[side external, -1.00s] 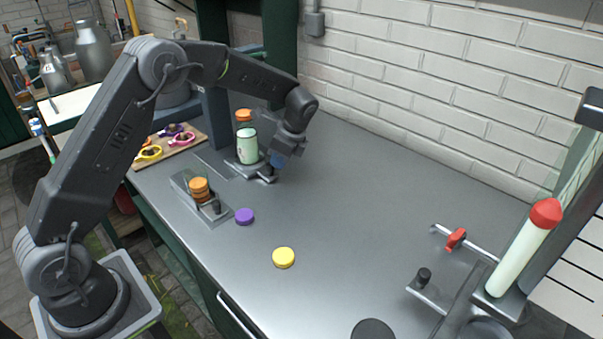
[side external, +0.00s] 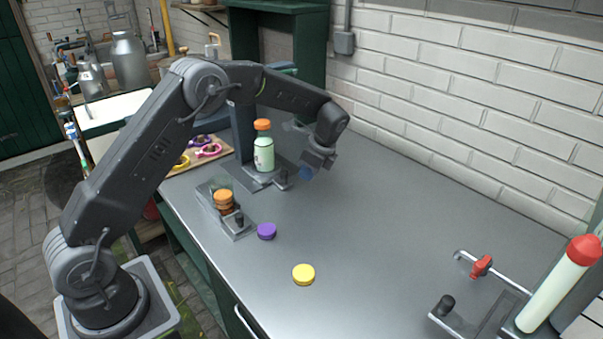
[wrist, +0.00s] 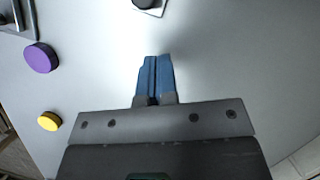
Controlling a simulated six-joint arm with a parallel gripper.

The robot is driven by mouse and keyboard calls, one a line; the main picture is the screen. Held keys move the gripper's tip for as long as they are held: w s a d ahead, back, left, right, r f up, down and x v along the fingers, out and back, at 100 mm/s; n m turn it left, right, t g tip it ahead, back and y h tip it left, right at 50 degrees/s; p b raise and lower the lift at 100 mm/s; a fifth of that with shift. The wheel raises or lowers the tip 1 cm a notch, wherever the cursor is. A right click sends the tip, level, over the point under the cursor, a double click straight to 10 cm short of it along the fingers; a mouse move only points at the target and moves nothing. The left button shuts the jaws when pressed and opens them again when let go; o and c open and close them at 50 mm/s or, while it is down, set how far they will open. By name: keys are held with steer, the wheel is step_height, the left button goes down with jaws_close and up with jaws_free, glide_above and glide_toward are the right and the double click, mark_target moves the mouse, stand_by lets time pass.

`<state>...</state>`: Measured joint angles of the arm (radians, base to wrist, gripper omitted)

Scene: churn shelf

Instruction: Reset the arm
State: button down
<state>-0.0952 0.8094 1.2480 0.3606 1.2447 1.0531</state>
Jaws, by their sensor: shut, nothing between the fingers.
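My gripper (side external: 306,173) hangs over the steel worktop (side external: 370,230), to the right of a pale green bottle with an orange cap (side external: 264,153). In the wrist view its two blue fingers (wrist: 154,76) are together with nothing between them. The bottle stands upright on a metal fixture with a black knob (side external: 280,175), beside a dark column. The gripper is apart from the bottle.
A holder with stacked orange caps (side external: 224,197) stands at the worktop's left edge. A purple cap (side external: 267,231) and a yellow cap (side external: 303,274) lie loose. A red-capped tube (side external: 545,290) and red-handled clamp (side external: 481,266) are at right. The middle is clear.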

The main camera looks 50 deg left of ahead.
steer(key=v, duration=1)
steer(key=s+d+r+n+t+h, duration=0.1)
steer(key=s+d+r+n+t, duration=0.15)
steer(key=s+r, duration=0.45)
steer(key=s+d+r+n+t+h, duration=0.1)
steer(key=s+d+r+n+t, duration=0.15)
steer(key=s, duration=0.55)
steer(key=s+d+r+n+t+h, duration=0.15)
steer(key=s+n, duration=0.25)
steer(key=s, duration=0.5)
steer(key=s+d+f+n+t, duration=0.1)
steer(key=s+f+n, duration=0.2)
steer(key=s, duration=0.5)
steer(key=shift+s+n, duration=0.3)
steer(key=shift+s, duration=0.05)
steer(key=shift+w+d, duration=0.1)
